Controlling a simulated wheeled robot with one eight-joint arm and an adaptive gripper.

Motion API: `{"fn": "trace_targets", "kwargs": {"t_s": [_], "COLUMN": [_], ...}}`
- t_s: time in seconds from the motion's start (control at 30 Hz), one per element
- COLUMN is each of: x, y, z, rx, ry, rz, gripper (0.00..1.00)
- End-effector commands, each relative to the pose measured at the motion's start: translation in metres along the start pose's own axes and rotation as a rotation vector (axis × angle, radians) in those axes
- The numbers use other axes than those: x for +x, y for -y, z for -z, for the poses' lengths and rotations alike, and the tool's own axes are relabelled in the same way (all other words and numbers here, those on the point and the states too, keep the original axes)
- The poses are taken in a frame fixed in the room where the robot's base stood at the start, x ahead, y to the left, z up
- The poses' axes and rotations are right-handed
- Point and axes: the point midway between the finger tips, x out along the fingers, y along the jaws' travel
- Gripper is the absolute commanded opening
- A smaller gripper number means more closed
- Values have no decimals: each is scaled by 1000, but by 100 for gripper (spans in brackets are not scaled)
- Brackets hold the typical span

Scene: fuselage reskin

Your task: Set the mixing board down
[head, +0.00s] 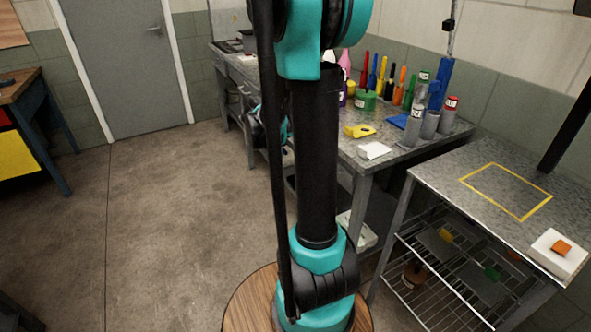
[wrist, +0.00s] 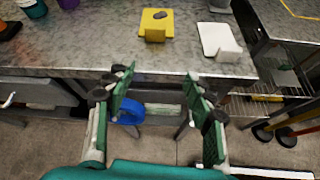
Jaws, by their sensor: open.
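A flat white board (wrist: 217,39) with a raised white block at its near edge lies on the grey worktop, close to the front edge. It also shows in the head view (head: 374,150). A yellow board (wrist: 154,27) with a dark lump on it lies to its left, and also shows in the head view (head: 360,131). I cannot tell for sure which one is the mixing board. My gripper (wrist: 159,78) is open, with nothing between its green-padded fingers. In the wrist view its fingertips appear in front of the worktop's edge, apart from both boards.
Several bottles and coloured tools (head: 385,85) stand at the worktop's back. A lower side table (head: 440,175) has a yellow outlined rectangle (head: 507,190), empty inside, and a white block with an orange piece (head: 558,255). Wire shelves (head: 430,285) are below. The floor at left is clear.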

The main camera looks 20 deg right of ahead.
Motion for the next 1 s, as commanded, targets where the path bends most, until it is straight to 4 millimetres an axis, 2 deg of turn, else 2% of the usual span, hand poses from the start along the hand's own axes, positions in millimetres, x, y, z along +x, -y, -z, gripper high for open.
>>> {"fn": "trace_targets", "kwargs": {"t_s": [0.13,0.27,0.4,0.5,0.6,0.7,1.0], "x": [-22,-54,-94,-120,-140,-152,-156], "y": [46,88,129,152,167,175,177], "z": [50,101,152,179,196,205,209], "rx": [357,721,1083,1285,1425,1502,1534], "ry": [-248,-492,-724,-842,-916,-953,-967], "rz": [7,100,288,444,577,664,702], "gripper": [54,54,54,54,54,54,54]}}
